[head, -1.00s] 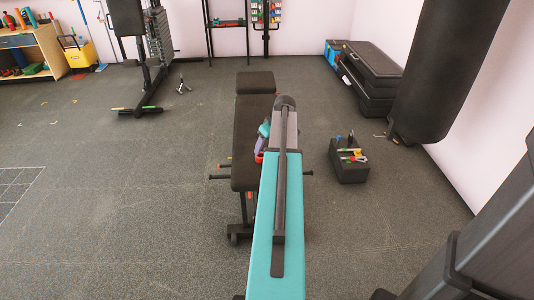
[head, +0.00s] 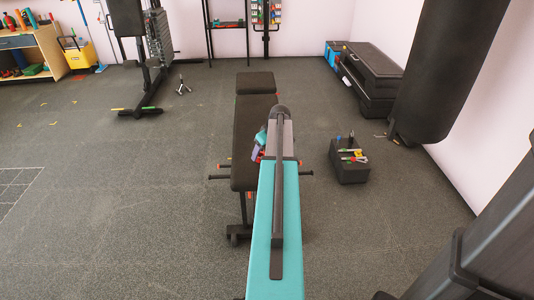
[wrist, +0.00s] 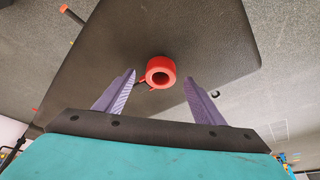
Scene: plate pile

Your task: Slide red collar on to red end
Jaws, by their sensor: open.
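The red collar (wrist: 160,72) is a short ring with an open hole, resting on the black bench pad (wrist: 110,45) in the wrist view. My gripper (wrist: 160,77) is open, with its two purple fingers apart on either side of the collar in the picture. I see no finger touching it. In the head view my arm mostly hides the collar. A black bar with an orange-red tip (wrist: 65,9) sticks out past the pad at the upper left of the wrist view. A small red end (wrist: 34,110) shows at the pad's left edge. I cannot tell which is the task's red end.
A dark block with small tools (head: 349,165) stands on the floor right of the bench (head: 247,130). A hanging black bag (head: 435,75) and stacked black boxes (head: 370,75) are at the right. The floor left of the bench is mostly clear.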

